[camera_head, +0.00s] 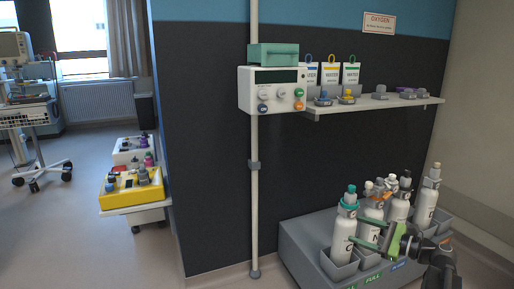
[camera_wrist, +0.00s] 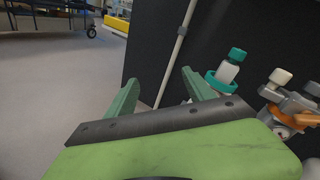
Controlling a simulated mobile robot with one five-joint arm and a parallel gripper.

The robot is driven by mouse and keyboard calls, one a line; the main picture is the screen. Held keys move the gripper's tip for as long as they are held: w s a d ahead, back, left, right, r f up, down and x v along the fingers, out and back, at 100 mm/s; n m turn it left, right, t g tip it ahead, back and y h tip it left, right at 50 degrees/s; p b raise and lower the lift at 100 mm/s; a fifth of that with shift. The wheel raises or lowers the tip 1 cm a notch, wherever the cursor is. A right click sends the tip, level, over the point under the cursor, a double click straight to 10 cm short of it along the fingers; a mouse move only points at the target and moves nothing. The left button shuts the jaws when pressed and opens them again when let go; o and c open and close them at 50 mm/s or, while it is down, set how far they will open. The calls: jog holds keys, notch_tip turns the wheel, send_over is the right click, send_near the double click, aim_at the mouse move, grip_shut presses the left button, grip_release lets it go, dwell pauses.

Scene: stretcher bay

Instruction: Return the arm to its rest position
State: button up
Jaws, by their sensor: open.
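My gripper (camera_head: 368,233) is open at the lower right in the head view, in front of the bottles on the grey rack. In the wrist view, its two green fingers (camera_wrist: 160,95) stand apart with nothing between them. A white bottle with a teal top (camera_head: 345,222) stands just left of and behind the gripper; its teal cap (camera_wrist: 237,55) shows right of the fingers in the wrist view. My arm comes in from the lower right corner and hides part of the rack.
Several white bottles (camera_head: 428,200) stand in the grey rack (camera_head: 300,243) on the floor. Above are a wall shelf (camera_head: 372,105) and a white panel (camera_head: 262,91) on a pole (camera_head: 254,200). A yellow case (camera_head: 122,187) sits on a cart at left. Open floor lies at the left.

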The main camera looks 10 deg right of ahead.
jog(key=a+f+n+g, duration=0.3)
jog(key=a+f, duration=0.1)
jog(key=a, duration=0.7)
jog(key=a+f+n+g+h, duration=0.1)
jog(key=a+f+n+g, duration=0.3)
jog(key=a, duration=0.7)
jog(key=a+f+n+g, duration=0.3)
jog(key=a+f, duration=0.1)
jog(key=a, duration=0.7)
jog(key=s+a+f+n+g+h+p, duration=0.1)
jog(key=s+a+f+n+g+h, duration=0.15)
jog(key=s+f+n+h, duration=0.4)
jog(key=d+f+n+h, duration=0.2)
jog(key=d+n+h, duration=0.2)
jog(key=d+n, duration=0.3)
notch_tip(320, 180, up, 38)
jog(key=m+p, duration=0.1)
jog(key=p, duration=3.7)
jog(key=shift+s+d, duration=0.35)
jog(key=shift+r+m, duration=0.1)
jog(key=shift+m, duration=0.15)
jog(key=shift+c, duration=0.3)
